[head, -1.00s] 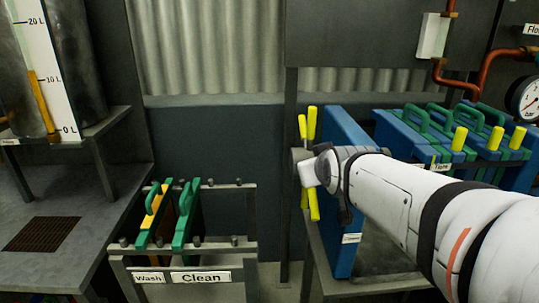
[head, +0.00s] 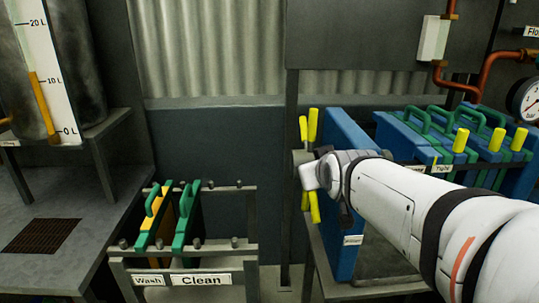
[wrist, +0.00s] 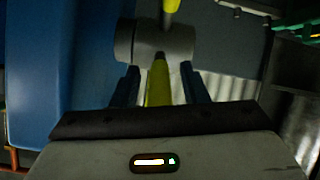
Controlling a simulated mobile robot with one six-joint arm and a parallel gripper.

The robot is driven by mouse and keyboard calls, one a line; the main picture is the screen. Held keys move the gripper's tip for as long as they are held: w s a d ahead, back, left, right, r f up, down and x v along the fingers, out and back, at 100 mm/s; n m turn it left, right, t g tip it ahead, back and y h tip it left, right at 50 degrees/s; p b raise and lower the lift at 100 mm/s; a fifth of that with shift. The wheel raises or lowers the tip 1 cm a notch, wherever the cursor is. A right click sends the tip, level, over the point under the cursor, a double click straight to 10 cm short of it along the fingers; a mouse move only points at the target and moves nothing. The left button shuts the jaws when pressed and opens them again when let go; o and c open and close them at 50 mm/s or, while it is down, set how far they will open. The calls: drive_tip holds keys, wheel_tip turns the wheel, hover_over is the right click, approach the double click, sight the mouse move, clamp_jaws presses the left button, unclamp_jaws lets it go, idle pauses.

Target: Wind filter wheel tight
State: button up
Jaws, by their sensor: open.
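The filter wheel has a grey hub (head: 299,157) with yellow spokes (head: 313,124) and sits at the left face of a blue press plate (head: 345,235). In the wrist view the hub (wrist: 160,42) is just ahead of my gripper (wrist: 158,74). One yellow spoke (wrist: 158,88) runs between the two dark fingers. The fingers are open, with a visible gap on each side of the spoke. In the head view my gripper (head: 308,176) is at the wheel, and its fingers are mostly hidden by my wrist.
Blue and green filter plates (head: 415,135) with yellow handles stand at right behind my arm, with a small "Tight" label (head: 441,168). A Wash/Clean rack (head: 190,262) stands lower left. A grey bench (head: 40,200) is at far left. Red pipes (head: 485,75) run upper right.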

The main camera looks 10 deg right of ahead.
drive_tip(key=shift+r, duration=0.15)
wheel_tip(320, 180, up, 10)
drive_tip(key=p, duration=0.6)
